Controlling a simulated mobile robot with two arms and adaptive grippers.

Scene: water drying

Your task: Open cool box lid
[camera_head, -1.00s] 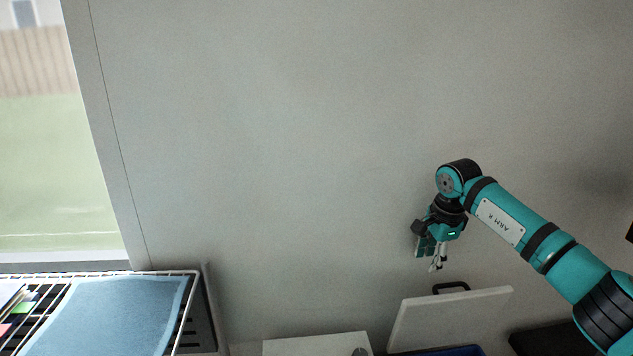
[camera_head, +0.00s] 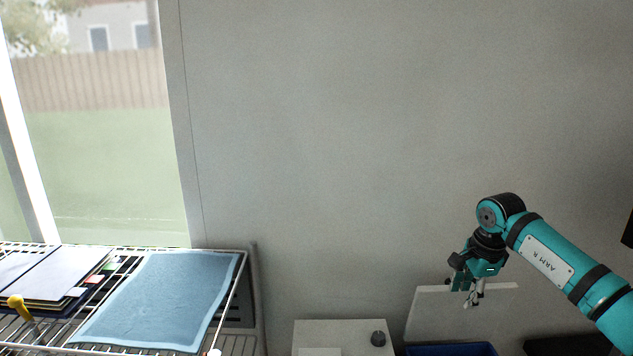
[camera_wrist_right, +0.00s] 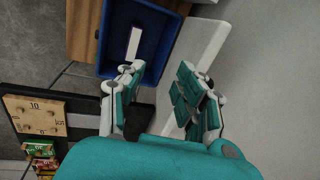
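The cool box (camera_head: 452,350) shows at the bottom edge of the head view as a blue rim and in the wrist view as a blue inside (camera_wrist_right: 113,30). Its white lid (camera_head: 430,312) stands upright, raised along the wall side; it also shows in the wrist view (camera_wrist_right: 208,42). My right gripper (camera_head: 474,296) appears in front of the lid's top edge in the head view. My left gripper is out of view.
A wire rack (camera_head: 232,300) with a blue cloth (camera_head: 165,297) and folders (camera_head: 55,275) is at left.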

